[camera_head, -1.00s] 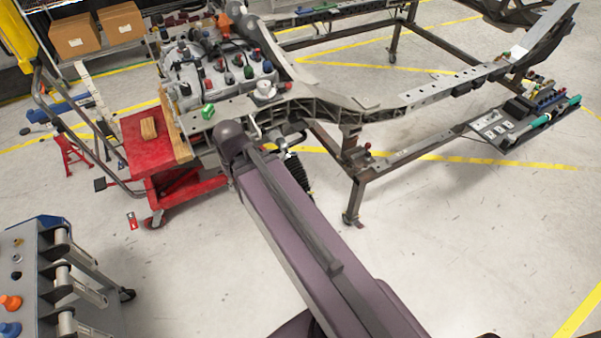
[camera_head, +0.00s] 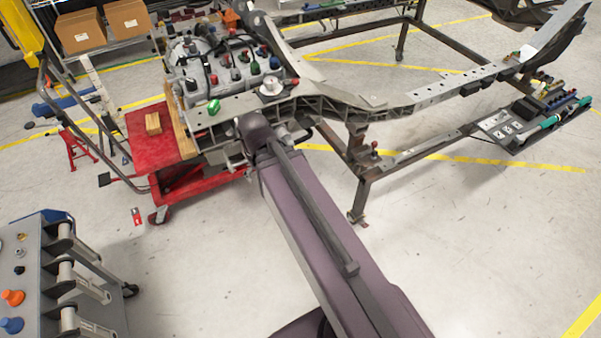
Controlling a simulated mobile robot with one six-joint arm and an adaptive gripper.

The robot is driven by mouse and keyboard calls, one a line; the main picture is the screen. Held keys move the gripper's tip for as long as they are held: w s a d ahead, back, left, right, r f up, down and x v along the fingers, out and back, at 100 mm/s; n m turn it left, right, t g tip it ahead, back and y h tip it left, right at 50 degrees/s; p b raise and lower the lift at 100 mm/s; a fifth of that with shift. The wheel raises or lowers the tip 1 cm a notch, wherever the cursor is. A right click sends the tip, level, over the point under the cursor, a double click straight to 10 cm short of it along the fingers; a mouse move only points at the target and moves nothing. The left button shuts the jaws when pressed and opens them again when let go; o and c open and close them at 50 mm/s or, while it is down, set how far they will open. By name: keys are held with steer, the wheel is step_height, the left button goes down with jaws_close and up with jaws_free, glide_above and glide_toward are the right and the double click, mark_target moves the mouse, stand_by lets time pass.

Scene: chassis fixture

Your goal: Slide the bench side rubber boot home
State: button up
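My arm (camera_head: 315,225) reaches up from the bottom of the view to the near rail of the chassis frame (camera_head: 345,102). Its far end lies in front of the rail, beside the red lift cart. My gripper is hidden behind the arm, so its fingers and anything between them do not show. I cannot make out the bench side rubber boot for certain. Several small dark, red, green and blue caps stand on the grey casting (camera_head: 215,65) at the left end of the chassis. A green piece (camera_head: 213,107) lies on the plate near it.
A red lift cart (camera_head: 150,150) with a small wooden block (camera_head: 153,123) stands left of the arm. A grey tool cart (camera_head: 50,275) is at lower left. A side tray (camera_head: 505,128) with tools is at right. Open floor (camera_head: 450,240) lies right of the arm.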

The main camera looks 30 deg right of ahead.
steer(key=w+d+f+m+t+h+b, duration=0.1)
steer(key=w+d+f+t+h+b, duration=0.2)
steer(key=b, duration=1.1)
steer(key=shift+w+d+f+h+b, duration=0.35)
steer(key=shift+w+d+f+h, duration=1.35)
steer(key=shift+w+d+f, duration=2.15)
steer(key=shift+s+d+f, duration=0.45)
steer(key=shift+s+d, duration=0.15)
steer(key=shift+s, duration=0.05)
steer(key=shift+f, duration=0.1)
steer(key=shift+b+x, duration=5.5)
steer(key=shift+x, duration=1.35)
